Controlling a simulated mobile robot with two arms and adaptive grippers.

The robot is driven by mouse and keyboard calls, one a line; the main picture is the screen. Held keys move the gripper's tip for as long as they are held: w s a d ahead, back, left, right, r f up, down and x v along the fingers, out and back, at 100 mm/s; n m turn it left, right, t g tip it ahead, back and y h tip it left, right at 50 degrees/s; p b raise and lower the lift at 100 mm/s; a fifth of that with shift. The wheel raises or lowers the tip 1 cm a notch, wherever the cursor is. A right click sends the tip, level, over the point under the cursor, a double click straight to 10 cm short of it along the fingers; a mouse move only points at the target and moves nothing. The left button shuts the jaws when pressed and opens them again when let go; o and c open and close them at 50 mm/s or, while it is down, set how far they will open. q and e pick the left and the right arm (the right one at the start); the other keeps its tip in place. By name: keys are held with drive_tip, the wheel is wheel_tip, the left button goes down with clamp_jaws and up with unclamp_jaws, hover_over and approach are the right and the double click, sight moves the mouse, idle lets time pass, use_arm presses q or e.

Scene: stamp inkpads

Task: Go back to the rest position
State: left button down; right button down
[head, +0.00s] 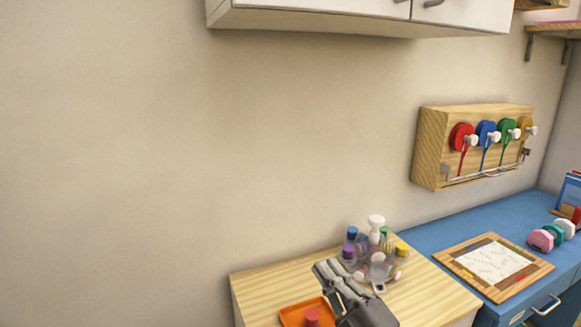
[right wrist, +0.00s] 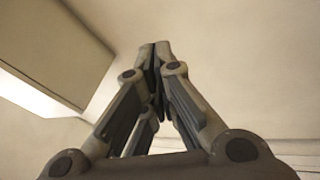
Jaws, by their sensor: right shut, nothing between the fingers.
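My right gripper (head: 328,268) is above the light wooden table (head: 255,268), in front of the clear holder with bottles in the head view. In the right wrist view its fingers (right wrist: 155,48) meet at the tips, shut with nothing between them. That view shows only bare wall and a cabinet edge beyond the fingers. My left gripper is not in either view.
An orange tray (head: 290,316) with a red piece (head: 312,316) lies below the right gripper. The holder (head: 352,268) has several coloured bottles. A framed board (head: 450,258) lies on the blue desk (head: 425,230). A ribbon rack (head: 428,150) and white cabinet (head: 300,22) are on the wall.

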drive_tip(key=s+d+f+m+g+h, duration=0.35)
drive_tip(key=d+f+m+h, duration=0.25)
drive_tip(key=f+m, duration=0.25)
drive_tip(key=s+d+f+m+g+h, duration=0.2)
drive_tip(key=s+d+f+m+h, duration=0.2)
drive_tip(key=d+f+m+h, duration=0.45)
drive_tip(key=s+a+f+m+g+y, duration=0.1)
drive_tip(key=s+f+g, duration=0.5)
drive_tip(key=s, duration=0.4)
drive_tip(key=s+f+m+g+y, duration=0.15)
drive_tip(key=s+f+g, duration=0.25)
drive_tip(key=s+f, duration=0.55)
drive_tip(key=s+f+g+p, duration=0.1)
drive_tip(key=s+f, duration=0.1)
drive_tip(key=f, duration=1)
drive_tip(key=s+f, duration=0.2)
drive_tip(key=f, duration=1.1)
drive_tip(key=s+d+f+n+g+p, duration=0.1)
drive_tip(key=s+d+f, duration=0.1)
drive_tip(key=s+f, duration=1.1)
drive_tip(key=s, duration=0.3)
drive_tip(key=shift+d+f, duration=0.2)
drive_tip(key=shift+d, duration=0.2)
drive_tip(key=shift+g, duration=0.25)
